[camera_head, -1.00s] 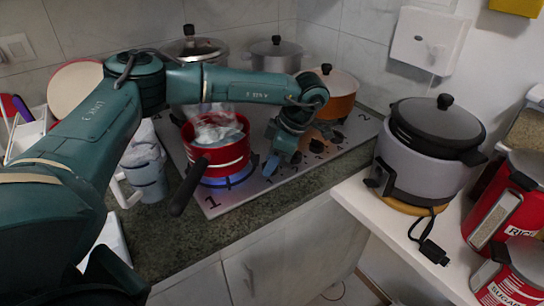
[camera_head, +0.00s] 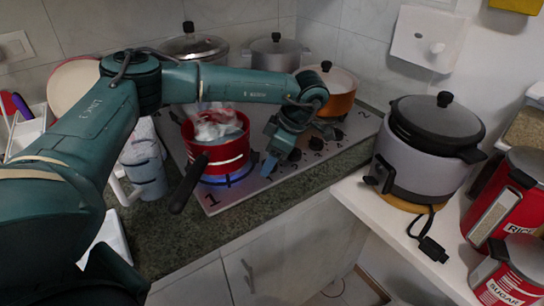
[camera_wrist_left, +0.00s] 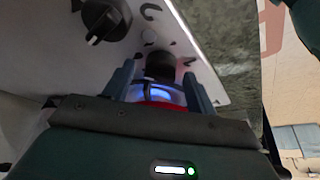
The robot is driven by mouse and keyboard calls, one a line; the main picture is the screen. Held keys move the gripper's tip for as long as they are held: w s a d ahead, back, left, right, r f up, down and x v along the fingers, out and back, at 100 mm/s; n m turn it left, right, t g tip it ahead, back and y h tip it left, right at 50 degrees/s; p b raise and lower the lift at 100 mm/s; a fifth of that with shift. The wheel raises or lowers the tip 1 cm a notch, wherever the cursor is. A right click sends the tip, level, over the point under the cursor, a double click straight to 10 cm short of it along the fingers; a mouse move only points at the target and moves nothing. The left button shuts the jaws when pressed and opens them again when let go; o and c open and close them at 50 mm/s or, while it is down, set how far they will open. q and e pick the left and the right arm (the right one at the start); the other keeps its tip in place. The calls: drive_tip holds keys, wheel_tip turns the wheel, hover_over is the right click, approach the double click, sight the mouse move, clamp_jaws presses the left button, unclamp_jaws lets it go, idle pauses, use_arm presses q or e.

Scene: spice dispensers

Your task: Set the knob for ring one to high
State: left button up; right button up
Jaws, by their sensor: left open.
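The red pot (camera_head: 215,152) sits on ring one, where a blue flame (camera_head: 228,178) burns. My left gripper (camera_head: 278,157) points down at the front end of the knob row, with its fingers apart. In the left wrist view a dark knob (camera_wrist_left: 160,64) lies between and just beyond the open fingertips. Its pointer is not clear. A neighbouring knob (camera_wrist_left: 103,22) with a white mark is at upper left. My right gripper is not in view.
An orange pot (camera_head: 340,90) and two metal pots stand behind my forearm. The red pot's dark handle (camera_head: 188,184) sticks out towards the front left. A grey cooker (camera_head: 425,150) and red canisters (camera_head: 510,200) stand on the white shelf at right. The counter front is clear.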

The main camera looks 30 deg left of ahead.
use_arm(q)
drive_tip(key=b+v, duration=0.1)
drive_tip(key=v, duration=1.2)
